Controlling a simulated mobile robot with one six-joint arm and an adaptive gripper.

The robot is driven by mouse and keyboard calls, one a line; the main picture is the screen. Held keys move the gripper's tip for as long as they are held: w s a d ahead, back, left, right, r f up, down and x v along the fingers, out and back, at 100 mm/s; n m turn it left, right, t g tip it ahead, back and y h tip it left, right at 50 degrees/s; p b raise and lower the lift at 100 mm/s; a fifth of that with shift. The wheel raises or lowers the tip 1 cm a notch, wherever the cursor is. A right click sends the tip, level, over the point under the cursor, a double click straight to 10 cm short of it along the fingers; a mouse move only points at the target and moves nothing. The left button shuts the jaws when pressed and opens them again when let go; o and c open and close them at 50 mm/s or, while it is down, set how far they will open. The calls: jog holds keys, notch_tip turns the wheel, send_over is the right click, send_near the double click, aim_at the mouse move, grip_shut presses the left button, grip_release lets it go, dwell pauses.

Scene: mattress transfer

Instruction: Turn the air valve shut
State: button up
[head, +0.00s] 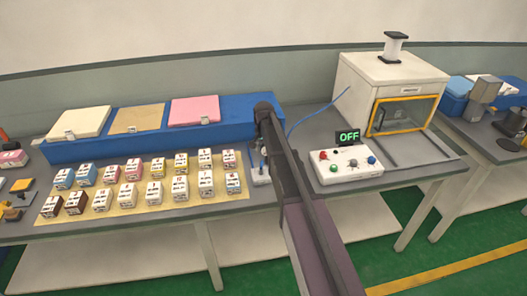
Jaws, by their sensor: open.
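A small pale box-shaped fitting (261,176) sits on the bench just left of my dark arm, and a blue hose (318,113) runs near it. It may be the air valve, but it is too small and too much covered by my arm to tell its handle or its position. My arm crosses the middle of the head view from the bottom edge up to the blue unit. I cannot make out my gripper's fingers in this view.
A white control box (346,166) with coloured knobs stands right of my arm, under a display (348,136) reading OFF. A white chamber (388,78) with a yellow-framed window stands behind. Left are a blue unit (150,146) with coloured pads and rows of small cartons (153,193).

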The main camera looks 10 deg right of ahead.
jog(key=shift+r+p, duration=3.8)
jog(key=shift+r, duration=0.35)
jog(key=s+f+n+b, duration=0.3)
jog(key=s+f+b, duration=0.8)
jog(key=s, duration=0.3)
jog(key=s+f+n+b, duration=0.4)
jog(key=s+f+b, duration=0.7)
jog(key=s, duration=0.3)
jog(key=shift+s+a, duration=0.2)
jog(key=shift+s, duration=0.2)
jog(key=shift+s, duration=0.45)
